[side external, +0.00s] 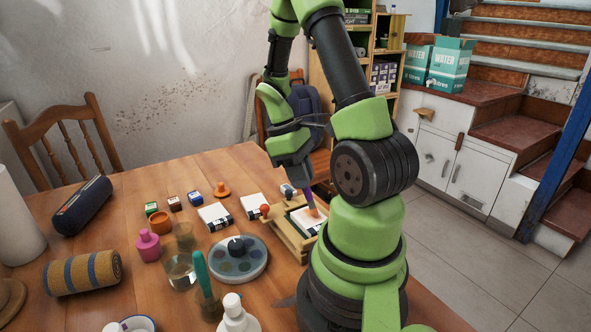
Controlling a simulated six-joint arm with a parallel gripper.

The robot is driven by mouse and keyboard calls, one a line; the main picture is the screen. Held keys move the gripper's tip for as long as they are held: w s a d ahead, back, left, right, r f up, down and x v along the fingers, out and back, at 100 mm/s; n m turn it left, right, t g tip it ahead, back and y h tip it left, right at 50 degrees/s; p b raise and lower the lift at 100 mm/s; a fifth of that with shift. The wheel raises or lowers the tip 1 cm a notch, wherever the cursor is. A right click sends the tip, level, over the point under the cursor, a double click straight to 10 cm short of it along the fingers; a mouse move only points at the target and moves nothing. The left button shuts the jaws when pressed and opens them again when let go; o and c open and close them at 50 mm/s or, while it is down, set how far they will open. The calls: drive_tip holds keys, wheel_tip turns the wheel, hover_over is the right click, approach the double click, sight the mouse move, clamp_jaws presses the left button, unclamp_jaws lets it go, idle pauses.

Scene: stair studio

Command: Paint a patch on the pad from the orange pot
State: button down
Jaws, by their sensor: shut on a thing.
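My gripper (303,182) is shut on a slim tool with a purple-blue handle (310,197), which looks like a brush. It points down over the white pad (302,222), which lies in a wooden frame (285,238) close to my base. Orange colour shows at the tool's lower end, at the pad; I cannot tell whether it is the tip or paint on the pad. My arm partly hides the pad's right side.
A round paint palette (256,272), glass jars (181,270), a pink bottle (148,247) and a green-handled brush (201,272) stand left of the frame.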

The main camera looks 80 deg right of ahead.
drive_tip(key=shift+s+a, duration=0.9)
drive_tip(key=shift+w+a, duration=0.35)
drive_tip(key=shift+w, duration=0.1)
drive_tip(key=shift+w+d, duration=2.15)
drive_tip(key=shift+d, duration=0.1)
drive_tip(key=shift+s+a, duration=2.3)
wheel_tip(320, 180, up, 8)
drive_tip(key=shift+r, duration=0.15)
drive_tip(key=w+a+f+n, duration=0.1)
drive_tip(key=w+a+f, duration=0.1)
drive_tip(key=w+a, duration=1.2)
drive_tip(key=shift+w+a+f, duration=0.3)
drive_tip(key=shift+w+f, duration=0.1)
drive_tip(key=shift+w, duration=0.85)
